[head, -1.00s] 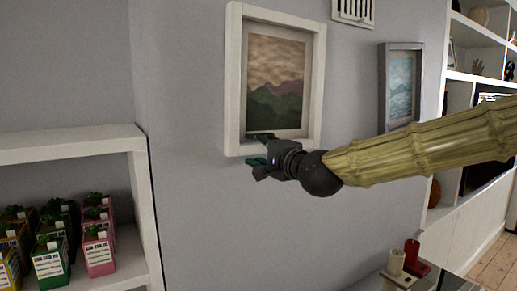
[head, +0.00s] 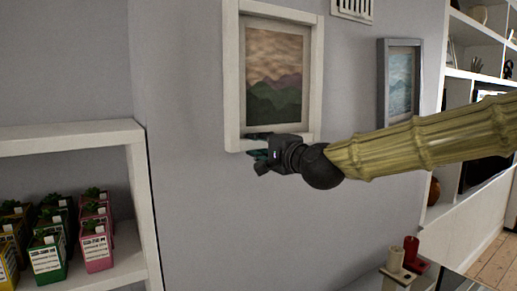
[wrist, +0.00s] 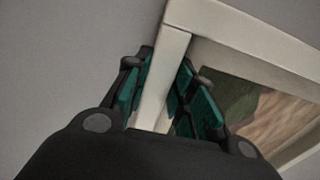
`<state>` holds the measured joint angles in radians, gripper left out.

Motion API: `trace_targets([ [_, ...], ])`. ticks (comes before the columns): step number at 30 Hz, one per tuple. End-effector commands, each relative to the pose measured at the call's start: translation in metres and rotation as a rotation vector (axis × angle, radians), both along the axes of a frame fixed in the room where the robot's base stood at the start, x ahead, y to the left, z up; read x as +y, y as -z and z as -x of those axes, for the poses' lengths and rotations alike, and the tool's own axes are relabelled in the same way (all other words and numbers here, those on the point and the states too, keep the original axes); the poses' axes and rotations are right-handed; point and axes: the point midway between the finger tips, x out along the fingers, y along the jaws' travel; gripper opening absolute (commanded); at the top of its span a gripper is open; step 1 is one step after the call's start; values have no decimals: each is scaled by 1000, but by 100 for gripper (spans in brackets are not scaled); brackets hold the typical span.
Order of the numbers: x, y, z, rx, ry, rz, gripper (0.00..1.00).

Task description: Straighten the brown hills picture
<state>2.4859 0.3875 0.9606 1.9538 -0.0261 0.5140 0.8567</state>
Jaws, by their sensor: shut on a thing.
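The brown hills picture (head: 274,75) hangs on the grey wall in a white frame (head: 232,75), with a brown cloudy sky over dark green and purple hills. Its side edges look close to vertical in the head view. My gripper (head: 259,145) is at the bottom edge of the frame, left of its middle. In the wrist view, the teal-padded fingers of my gripper (wrist: 165,90) are shut on the white frame (wrist: 174,55), one on each side of the bar. My gripper hides part of the bottom edge.
A grey-framed blue picture (head: 402,85) hangs to the right, behind my arm. A white shelf (head: 70,138) with boxed plants (head: 95,245) stands at left. Candles (head: 411,248) are at lower right. The wall below the picture is bare.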

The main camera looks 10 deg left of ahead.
Motion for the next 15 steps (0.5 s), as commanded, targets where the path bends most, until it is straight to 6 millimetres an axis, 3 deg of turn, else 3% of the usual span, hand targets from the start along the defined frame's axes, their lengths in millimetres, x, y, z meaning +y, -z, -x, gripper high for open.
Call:
trace_targets([
  [4, 0, 1, 0, 2, -1, 1, 1],
  [5, 0, 1, 0, 2, -1, 1, 28],
  [8, 0, 1, 0, 2, -1, 1, 46],
  [15, 0, 0, 0, 1, 0, 0, 46],
])
